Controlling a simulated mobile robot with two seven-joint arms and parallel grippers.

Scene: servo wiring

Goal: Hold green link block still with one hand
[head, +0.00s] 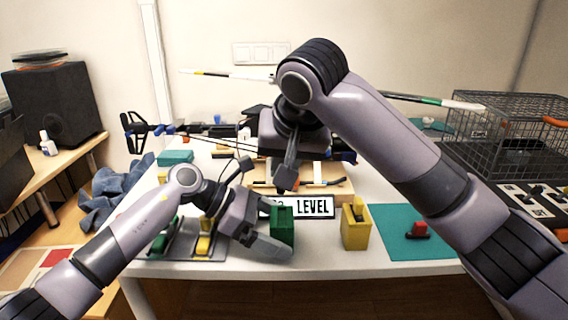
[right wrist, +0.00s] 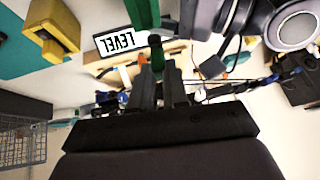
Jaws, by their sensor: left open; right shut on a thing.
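The green link block (head: 284,222) stands upright near the table's front edge, in front of the LEVEL sign. It also shows at the top of the right wrist view (right wrist: 145,12). My left gripper (head: 268,232) is open beside the block's left side, one finger reaching low in front of its base. Contact cannot be told. My right gripper (head: 287,188) points down above and behind the block. In the right wrist view its fingers (right wrist: 159,88) are shut on a small green piece with a dark end (right wrist: 157,60), lined up with the block; the gap between them is unclear.
A yellow block (head: 355,232) stands to the right. A teal mat (head: 400,248) with a red piece (head: 417,229) lies beyond it. A grey tray (head: 178,248) holds green and yellow pieces at left. The LEVEL sign (head: 313,207) and a wire cage (head: 510,135) are behind.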

